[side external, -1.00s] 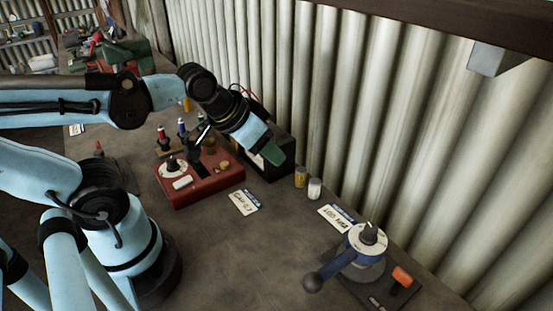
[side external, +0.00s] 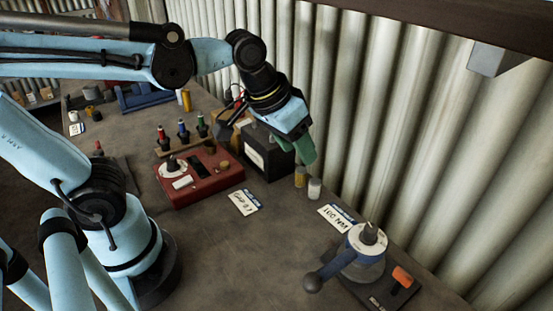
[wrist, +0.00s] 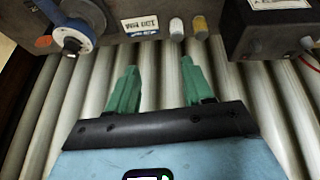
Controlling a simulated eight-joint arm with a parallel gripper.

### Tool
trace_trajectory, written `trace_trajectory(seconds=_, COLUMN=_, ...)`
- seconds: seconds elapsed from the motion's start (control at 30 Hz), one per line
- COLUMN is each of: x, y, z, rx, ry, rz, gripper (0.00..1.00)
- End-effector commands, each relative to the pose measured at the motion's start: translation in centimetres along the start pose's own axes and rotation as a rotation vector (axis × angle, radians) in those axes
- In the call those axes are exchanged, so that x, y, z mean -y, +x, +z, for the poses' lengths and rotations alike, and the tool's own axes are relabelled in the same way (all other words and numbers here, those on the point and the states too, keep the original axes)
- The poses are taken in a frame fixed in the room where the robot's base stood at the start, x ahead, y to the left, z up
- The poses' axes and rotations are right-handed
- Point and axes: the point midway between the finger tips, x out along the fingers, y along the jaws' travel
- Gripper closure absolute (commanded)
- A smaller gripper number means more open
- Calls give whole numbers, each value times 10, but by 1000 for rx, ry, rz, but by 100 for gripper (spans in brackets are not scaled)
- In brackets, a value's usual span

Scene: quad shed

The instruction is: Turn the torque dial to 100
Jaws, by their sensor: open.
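The torque dial (side external: 367,240) is a white round face with a black knob on a blue-grey body with a ball-ended lever. It stands at the lower right of the side view and shows at the upper left of the wrist view (wrist: 72,45). Its pointer setting is too small to read. A card (side external: 337,218) beside it appears to read 100 NM upside down. My gripper (side external: 304,150) is open and empty, high near the corrugated wall by the black box, well apart from the dial. Its green fingers (wrist: 160,76) show spread in the wrist view.
A red box (side external: 205,182) with another white dial and a black box (side external: 266,158) stand below and beside my gripper. Yellow and white canisters (side external: 307,183) stand between these and the torque dial. The front bench is clear.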

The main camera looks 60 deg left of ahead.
Motion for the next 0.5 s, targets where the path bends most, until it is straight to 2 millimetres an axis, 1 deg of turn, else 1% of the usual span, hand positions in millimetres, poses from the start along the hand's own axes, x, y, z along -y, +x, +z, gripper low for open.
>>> trace_trajectory(seconds=0.03, x=-16, y=0, z=-8, rx=40, ry=-5, rz=8, gripper=49)
trace_trajectory(seconds=0.2, x=-60, y=3, z=-22, rx=168, ry=-42, rz=4, gripper=49)
trace_trajectory(seconds=0.37, x=-97, y=8, z=-27, rx=265, ry=-68, rz=-20, gripper=49)
trace_trajectory(seconds=0.5, x=-127, y=14, z=-28, rx=337, ry=-86, rz=-52, gripper=49)
